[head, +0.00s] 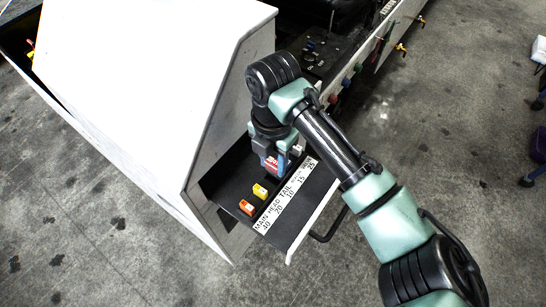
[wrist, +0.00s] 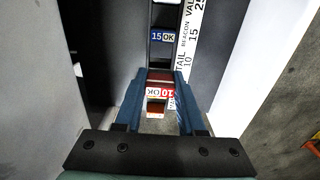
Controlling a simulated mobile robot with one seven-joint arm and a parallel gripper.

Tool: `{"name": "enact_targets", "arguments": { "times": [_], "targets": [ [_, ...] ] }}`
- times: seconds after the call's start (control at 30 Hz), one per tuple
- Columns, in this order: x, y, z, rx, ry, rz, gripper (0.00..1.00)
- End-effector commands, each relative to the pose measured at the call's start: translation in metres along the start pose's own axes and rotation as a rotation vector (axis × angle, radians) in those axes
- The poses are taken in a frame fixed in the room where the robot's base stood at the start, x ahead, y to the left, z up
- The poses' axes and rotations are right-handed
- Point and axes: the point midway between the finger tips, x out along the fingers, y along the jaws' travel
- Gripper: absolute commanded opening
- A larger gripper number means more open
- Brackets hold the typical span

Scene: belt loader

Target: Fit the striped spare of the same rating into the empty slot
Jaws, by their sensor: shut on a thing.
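My gripper (wrist: 158,112) points down over the fuse panel and is shut on a red fuse (wrist: 160,92). The fuse has a pale band reading 10 and OK. In the head view, the red fuse (head: 271,162) shows under the jaws, close to the TAIL 10 label on the strip (head: 284,202). Whether it is seated in the slot or just above it I cannot tell, because the jaws hide its lower end. A blue fuse (wrist: 162,36) marked 15 OK sits further along the row, by the BEACON 15 label.
An orange fuse (head: 246,207) and a yellow fuse (head: 260,191) stand at the MAIN 40 and HEAD 20 labels. The white machine cover (head: 140,75) rises left of the panel. A control panel with knobs (head: 322,55) lies beyond. Grey floor (head: 470,110) is open at right.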

Motion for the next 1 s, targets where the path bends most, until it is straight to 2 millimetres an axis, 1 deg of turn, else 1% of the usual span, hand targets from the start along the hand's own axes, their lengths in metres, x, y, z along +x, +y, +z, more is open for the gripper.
{"name": "enact_targets", "arguments": {
  "times": [0.03, 0.1, 0.3, 1.0],
  "targets": [
    [0.009, 0.000, 0.000, 0.000, 0.001, 0.000, 0.00],
    [0.016, 0.000, 0.000, 0.001, 0.001, 0.000, 0.00],
    [0.027, 0.000, 0.000, 0.000, 0.001, 0.000, 0.00],
    [0.027, 0.000, 0.000, 0.000, 0.001, 0.000, 0.00]
  ]
}}
